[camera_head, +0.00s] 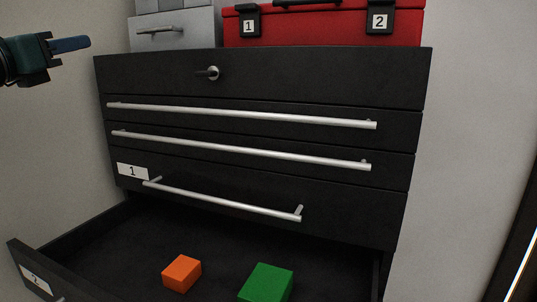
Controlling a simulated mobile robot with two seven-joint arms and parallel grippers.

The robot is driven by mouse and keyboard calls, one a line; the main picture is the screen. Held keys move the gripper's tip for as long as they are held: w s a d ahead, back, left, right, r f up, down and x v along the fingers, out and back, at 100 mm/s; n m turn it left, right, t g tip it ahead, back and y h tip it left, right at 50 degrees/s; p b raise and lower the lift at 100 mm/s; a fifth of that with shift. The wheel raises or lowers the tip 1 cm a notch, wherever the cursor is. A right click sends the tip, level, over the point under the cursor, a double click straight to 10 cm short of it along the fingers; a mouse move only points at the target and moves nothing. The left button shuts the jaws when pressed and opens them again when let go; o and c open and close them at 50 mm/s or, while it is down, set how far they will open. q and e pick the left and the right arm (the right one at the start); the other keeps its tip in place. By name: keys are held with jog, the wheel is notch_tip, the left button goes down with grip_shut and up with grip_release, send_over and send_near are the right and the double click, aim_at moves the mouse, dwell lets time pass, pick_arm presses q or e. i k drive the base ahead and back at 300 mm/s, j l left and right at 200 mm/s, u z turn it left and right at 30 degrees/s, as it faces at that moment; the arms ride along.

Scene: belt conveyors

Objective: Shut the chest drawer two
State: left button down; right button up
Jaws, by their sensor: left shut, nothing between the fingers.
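The black chest (300,75) fills the middle of the view. Its drawer two (25,265) stands pulled out at the bottom, with a white label "2" on its front at the lower left. An orange block (182,272) and a green block (266,282) lie inside it. Most of the drawer's front is cut off by the bottom edge. Above it, drawer one (230,205), labelled "1", is shut. My left gripper (88,42) is at the upper left, shut and empty, well above and apart from drawer two. My right gripper is not in view.
A red case (325,28) with latches labelled "1" and "2" and a grey box (170,28) stand on top of the chest. Several silver bar handles (240,115) stick out from the chest front. A pale wall (470,100) is at the right.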

aim_at(121, 254)
jog(key=k, duration=1.4)
